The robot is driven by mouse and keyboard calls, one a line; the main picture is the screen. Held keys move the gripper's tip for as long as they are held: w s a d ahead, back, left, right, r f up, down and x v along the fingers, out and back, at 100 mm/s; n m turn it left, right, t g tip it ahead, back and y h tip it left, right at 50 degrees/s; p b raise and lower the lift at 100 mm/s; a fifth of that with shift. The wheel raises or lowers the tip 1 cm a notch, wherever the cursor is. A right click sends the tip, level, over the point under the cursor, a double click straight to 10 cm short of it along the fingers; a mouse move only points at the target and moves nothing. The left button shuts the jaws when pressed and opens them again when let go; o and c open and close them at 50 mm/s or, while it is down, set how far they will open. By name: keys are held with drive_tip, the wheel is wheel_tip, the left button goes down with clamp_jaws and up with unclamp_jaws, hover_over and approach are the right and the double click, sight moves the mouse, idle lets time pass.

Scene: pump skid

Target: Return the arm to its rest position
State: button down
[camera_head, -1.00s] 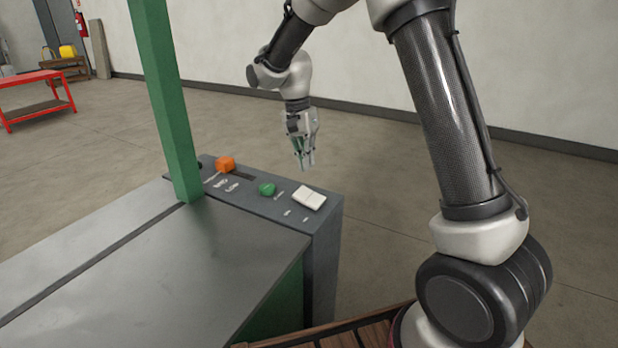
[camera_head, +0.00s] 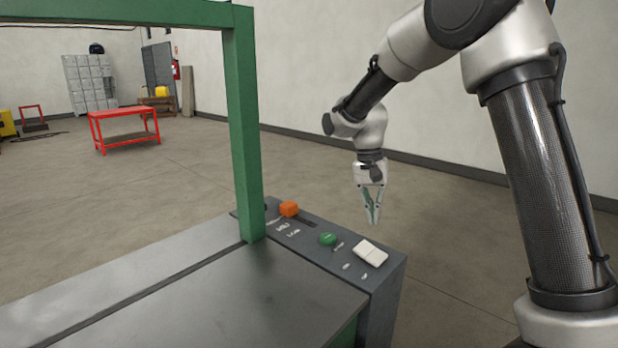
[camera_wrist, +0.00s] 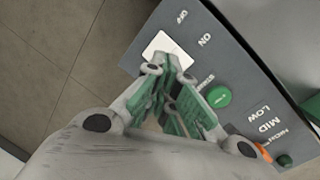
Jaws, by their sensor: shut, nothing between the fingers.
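My gripper (camera_head: 372,214) hangs from my arm, pointing down, above and behind the control panel in the head view. Its fingers are together at the tips with nothing between them. In the wrist view my gripper (camera_wrist: 172,75) appears over the panel, its fingertips in front of part of the white rocker switch. The control panel (camera_head: 385,290) carries an orange slider knob (camera_head: 289,209), a green button (camera_head: 327,239) and the white rocker switch (camera_head: 370,253).
A green post (camera_head: 246,130) rises at the panel's left end beside the grey metal top (camera_head: 200,300). A red table (camera_head: 125,128), lockers (camera_head: 90,82) and a fire extinguisher (camera_head: 176,69) stand far back left. Open floor lies behind the panel.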

drive_tip(key=s+d+r+n+t, duration=0.1)
drive_tip(key=s+d+r, duration=0.3)
drive_tip(key=s, duration=0.5)
drive_tip(key=s+d+r+n+t+y, duration=0.1)
drive_tip(key=s+d+r+n+t, duration=0.1)
drive_tip(key=s+d, duration=0.4)
drive_tip(key=s+d+r+n+t, duration=0.1)
drive_tip(key=s+d+r+t, duration=0.2)
drive_tip(key=s, duration=1)
wheel_tip(320, 180, up, 3)
drive_tip(key=d, duration=0.2)
drive_tip(key=shift+s+d, duration=0.3)
drive_tip(key=shift+d, duration=0.1)
drive_tip(key=shift+r, duration=0.1)
